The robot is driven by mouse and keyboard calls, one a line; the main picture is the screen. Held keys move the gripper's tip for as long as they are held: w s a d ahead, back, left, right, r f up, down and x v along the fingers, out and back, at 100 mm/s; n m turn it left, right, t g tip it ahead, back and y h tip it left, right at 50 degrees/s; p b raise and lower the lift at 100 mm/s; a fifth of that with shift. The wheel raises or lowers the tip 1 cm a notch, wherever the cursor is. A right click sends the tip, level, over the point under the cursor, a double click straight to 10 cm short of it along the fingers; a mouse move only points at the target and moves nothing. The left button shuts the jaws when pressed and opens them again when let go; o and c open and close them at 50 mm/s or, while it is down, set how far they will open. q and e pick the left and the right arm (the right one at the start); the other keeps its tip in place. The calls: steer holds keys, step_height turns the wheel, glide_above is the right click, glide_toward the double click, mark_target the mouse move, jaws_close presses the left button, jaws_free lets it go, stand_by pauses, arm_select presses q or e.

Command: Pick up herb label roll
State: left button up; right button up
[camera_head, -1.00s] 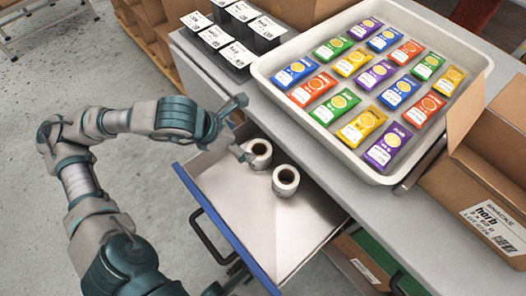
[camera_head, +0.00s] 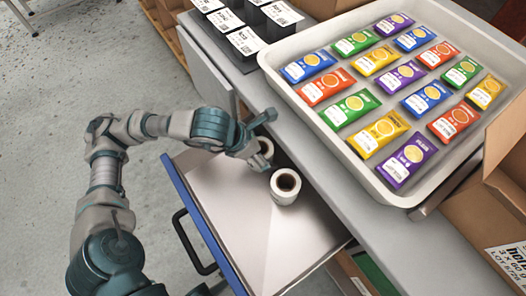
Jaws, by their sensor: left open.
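Two white label rolls stand in the open drawer (camera_head: 235,215). The nearer roll (camera_head: 285,197) is in full view, with its dark core facing up. The farther roll (camera_head: 266,148) is at the drawer's back and partly hidden by my left gripper (camera_head: 265,140). That gripper is open, with one finger above the farther roll in the picture and the other just below it, close to the nearer roll. I cannot tell whether it touches either roll. No print is readable on the rolls, so I cannot tell which is the herb one. My right gripper is not recognisable in view.
A white tray (camera_head: 340,150) of coloured snack packs stands on the grey table above the drawer. Black label-topped boxes (camera_head: 246,42) stand at the back. A cardboard box (camera_head: 490,215) is at the right. The drawer's front half is empty.

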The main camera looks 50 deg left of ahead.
arm_select(q)
steer(key=shift+d+r, duration=0.1)
steer(key=shift+r, duration=0.05)
steer(key=shift+d, duration=0.2)
steer(key=c, duration=1.2)
steer(key=shift+a, duration=0.15)
steer(key=shift+c, duration=0.6)
